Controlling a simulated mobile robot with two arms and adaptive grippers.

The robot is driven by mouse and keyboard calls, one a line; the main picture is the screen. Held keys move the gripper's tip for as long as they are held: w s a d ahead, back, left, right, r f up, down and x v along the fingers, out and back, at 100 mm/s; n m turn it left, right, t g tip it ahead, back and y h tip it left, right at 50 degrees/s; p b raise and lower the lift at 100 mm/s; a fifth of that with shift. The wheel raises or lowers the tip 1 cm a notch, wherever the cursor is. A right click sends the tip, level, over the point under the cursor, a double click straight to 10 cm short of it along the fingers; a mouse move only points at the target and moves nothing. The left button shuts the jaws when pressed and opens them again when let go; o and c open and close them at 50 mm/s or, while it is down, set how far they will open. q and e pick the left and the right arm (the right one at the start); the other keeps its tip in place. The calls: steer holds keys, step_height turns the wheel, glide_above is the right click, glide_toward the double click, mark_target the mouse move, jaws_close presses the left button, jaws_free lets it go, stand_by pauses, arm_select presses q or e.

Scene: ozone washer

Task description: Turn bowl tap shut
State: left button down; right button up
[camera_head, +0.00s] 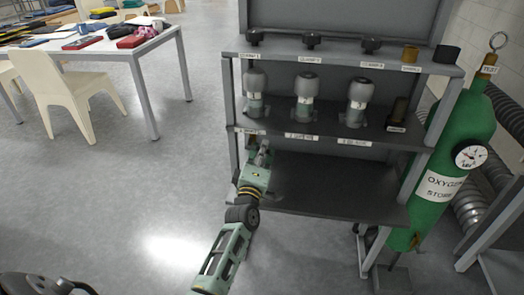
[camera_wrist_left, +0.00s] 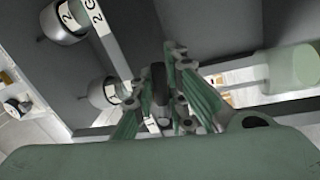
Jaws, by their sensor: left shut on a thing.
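My left gripper (camera_head: 262,152) reaches to the left end of the rack, just below the front edge of the middle shelf (camera_head: 330,132). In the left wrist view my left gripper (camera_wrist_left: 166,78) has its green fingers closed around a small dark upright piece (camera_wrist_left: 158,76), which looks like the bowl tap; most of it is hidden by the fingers. Several grey-topped bowl units stand on the middle shelf, the leftmost (camera_head: 255,92) above my gripper. Whether the tap is open or shut cannot be told.
Dark clamp knobs (camera_head: 311,40) line the top shelf. The lower shelf (camera_head: 335,190) is bare. A green oxygen cylinder (camera_head: 440,180) with a gauge stands at the right. A white table (camera_head: 120,52) and chair (camera_head: 65,85) are at the left; the floor between is clear.

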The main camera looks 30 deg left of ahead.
arm_select(q)
steer(key=shift+r+n+y, duration=0.25)
steer(key=shift+n+y, duration=0.05)
steer(key=shift+n, duration=0.4)
steer(key=c, duration=1.7)
jaws_free()
steer(key=v, duration=1.2)
steer(key=shift+c, duration=0.6)
